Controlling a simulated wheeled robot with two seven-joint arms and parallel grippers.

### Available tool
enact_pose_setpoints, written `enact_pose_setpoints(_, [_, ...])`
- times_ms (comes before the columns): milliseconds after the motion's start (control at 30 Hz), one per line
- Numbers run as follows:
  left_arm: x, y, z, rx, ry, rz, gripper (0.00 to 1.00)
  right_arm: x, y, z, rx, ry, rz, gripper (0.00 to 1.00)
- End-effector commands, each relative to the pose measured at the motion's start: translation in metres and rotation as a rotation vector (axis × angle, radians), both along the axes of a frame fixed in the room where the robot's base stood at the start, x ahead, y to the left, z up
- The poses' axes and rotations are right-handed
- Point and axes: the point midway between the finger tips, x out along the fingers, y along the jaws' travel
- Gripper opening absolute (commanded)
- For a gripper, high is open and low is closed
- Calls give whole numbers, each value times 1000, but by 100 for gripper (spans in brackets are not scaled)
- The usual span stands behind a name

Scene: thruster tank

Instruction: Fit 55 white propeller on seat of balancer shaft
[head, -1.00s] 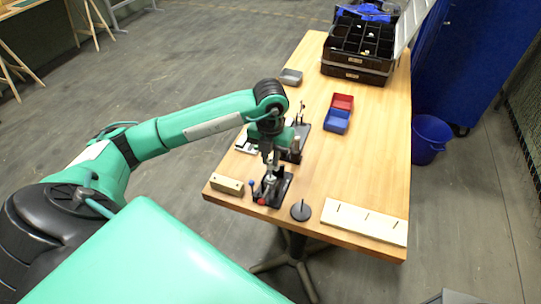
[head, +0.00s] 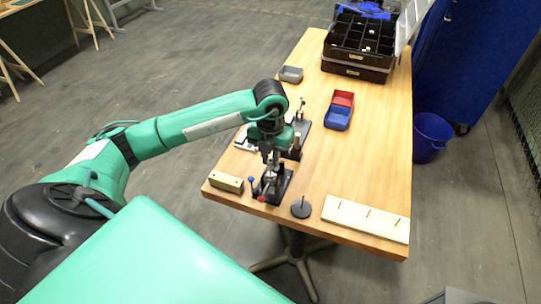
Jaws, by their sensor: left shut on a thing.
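My left gripper (head: 270,163) points down over a small black-based fixture (head: 284,187) near the front of the wooden table. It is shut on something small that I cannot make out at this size. The fixture looks like the balancer, with its upright parts right under the fingers; its shaft and seat are hidden or too small to tell. I cannot pick out a white propeller. I cannot tell whether the held thing touches the fixture. My right gripper is not in view.
A round black base with a pin (head: 301,208) and a pale board with several pegs (head: 365,218) lie to the right. A wooden block (head: 226,183) lies left. Red (head: 343,98) and blue (head: 337,118) bins and a black organizer (head: 355,67) stand farther back. The table's middle right is clear.

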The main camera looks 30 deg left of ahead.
Motion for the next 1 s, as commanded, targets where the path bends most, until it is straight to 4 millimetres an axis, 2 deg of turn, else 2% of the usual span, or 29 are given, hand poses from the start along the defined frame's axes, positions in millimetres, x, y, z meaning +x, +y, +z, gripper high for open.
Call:
enact_pose_setpoints(533, [0, 0, -5, 0, 0, 0, 0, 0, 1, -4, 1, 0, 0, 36])
enact_pose_setpoints(867, [0, 0, -15, 0, 0, 0, 0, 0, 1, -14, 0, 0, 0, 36])
enact_pose_setpoints(900, [0, 0, -15, 0, 0, 0, 21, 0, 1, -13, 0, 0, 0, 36])
enact_pose_setpoints(1000, [0, 0, -15, 1, 0, 0, 41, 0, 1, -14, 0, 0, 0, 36])
